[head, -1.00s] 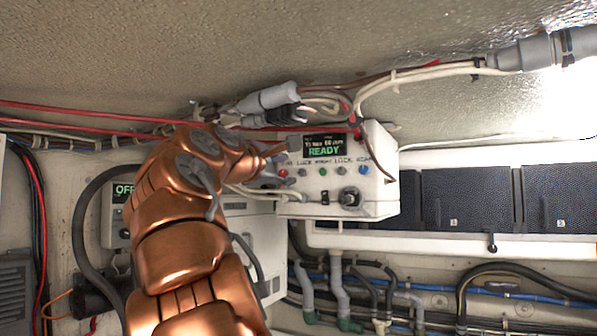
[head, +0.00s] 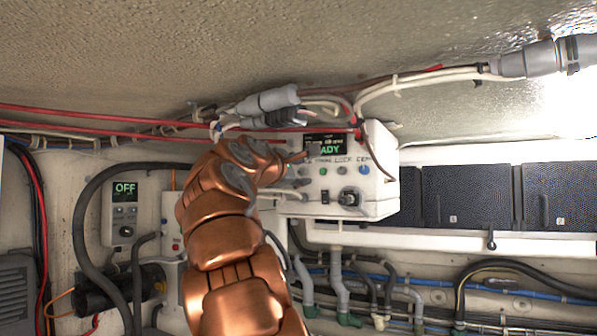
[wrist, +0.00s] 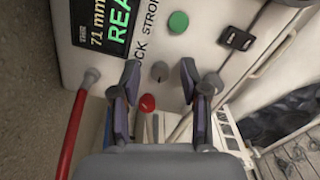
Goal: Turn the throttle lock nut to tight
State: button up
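A white control box (head: 374,200) carries a lit display (head: 325,145) and a row of small round controls. In the wrist view a small grey knob (wrist: 160,71) sits between a red button (wrist: 147,102) and a green button (wrist: 178,22). My gripper (wrist: 162,82) is open, its fingers on either side of the grey knob, with gaps visible. Whether they touch the panel I cannot tell. No readable label marks the throttle lock nut.
A black knob (head: 349,197) and a black switch (head: 325,197) are low on the box. Red cables (head: 120,121) and grey connectors (head: 268,101) run just above it. A smaller unit reading OFF (head: 124,190) hangs at left. Hoses and pipes fill the space below.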

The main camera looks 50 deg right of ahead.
grip_shut()
jog(key=shift+m, duration=0.4)
jog(key=m+b, duration=0.1)
jog(key=m, duration=0.1)
jog(key=shift+f+m, duration=0.2)
jog(key=shift+m, duration=0.2)
jog(key=m+b, duration=0.1)
jog(key=m, duration=0.4)
jog(key=shift+b, duration=0.35)
jog(key=m, duration=0.6)
jog(key=shift+w, duration=0.1)
jog(key=shift+m, duration=2.2)
